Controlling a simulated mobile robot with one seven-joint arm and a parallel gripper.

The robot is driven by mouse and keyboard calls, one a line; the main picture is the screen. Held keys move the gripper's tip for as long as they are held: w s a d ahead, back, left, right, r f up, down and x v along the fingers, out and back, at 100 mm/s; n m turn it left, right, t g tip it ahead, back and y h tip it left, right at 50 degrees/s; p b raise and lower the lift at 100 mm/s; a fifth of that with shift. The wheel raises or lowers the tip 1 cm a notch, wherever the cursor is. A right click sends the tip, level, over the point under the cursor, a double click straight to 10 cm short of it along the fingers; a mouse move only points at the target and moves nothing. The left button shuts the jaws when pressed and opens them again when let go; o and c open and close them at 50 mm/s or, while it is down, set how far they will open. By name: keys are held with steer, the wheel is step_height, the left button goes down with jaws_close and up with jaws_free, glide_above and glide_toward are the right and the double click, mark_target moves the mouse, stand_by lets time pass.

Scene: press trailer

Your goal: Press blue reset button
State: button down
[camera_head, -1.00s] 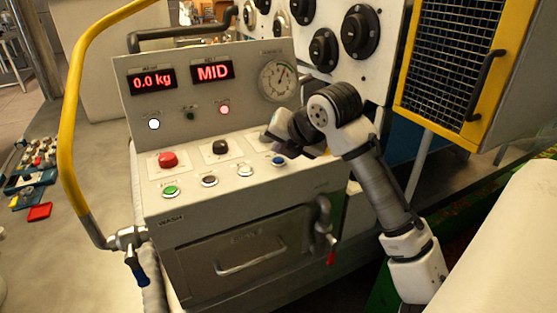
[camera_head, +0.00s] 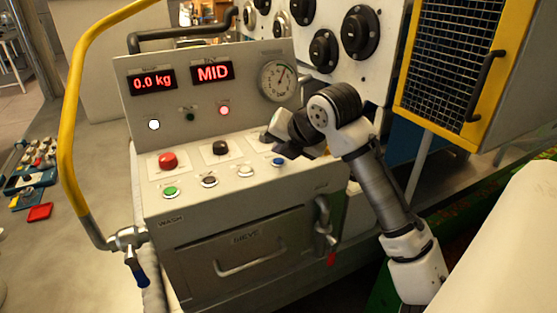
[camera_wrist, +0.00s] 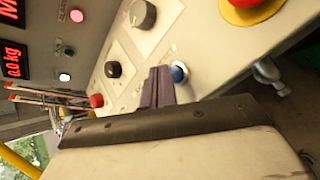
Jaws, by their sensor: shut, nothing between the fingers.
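The blue button (camera_head: 278,161) sits at the right end of the front row on the sloped panel, its cap visible just below my gripper. In the wrist view the blue button (camera_wrist: 178,72) shows right beside the fingertips, partly bordered by a pale ring. My gripper (camera_head: 288,150) is over the right part of the panel, close to the button. In the wrist view my gripper (camera_wrist: 158,74) has its dark fingers together with nothing between them. I cannot tell whether the fingertips touch the panel or the button.
A red button (camera_head: 168,160), a black knob (camera_head: 220,147), a green button (camera_head: 171,191), a black button (camera_head: 209,181) and a white button (camera_head: 245,171) share the panel. A gauge (camera_head: 278,80) and a red "MID" display (camera_head: 212,71) stand behind. A yellow rail (camera_head: 70,110) runs at left.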

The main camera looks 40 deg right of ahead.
mark_target(281, 163)
steer(key=shift+f, duration=0.15)
stand_by(0.4)
steer(key=shift+f+b, duration=0.3)
steer(key=shift+b, duration=0.1)
steer(key=shift+f+b, duration=0.35)
steer(key=shift+f, duration=0.05)
stand_by(0.5)
stand_by(0.3)
steer(key=shift+r+p, duration=0.5)
steer(key=shift+r, duration=0.3)
steer(key=shift+r+p, duration=1.75)
steer(key=shift+r, duration=0.8)
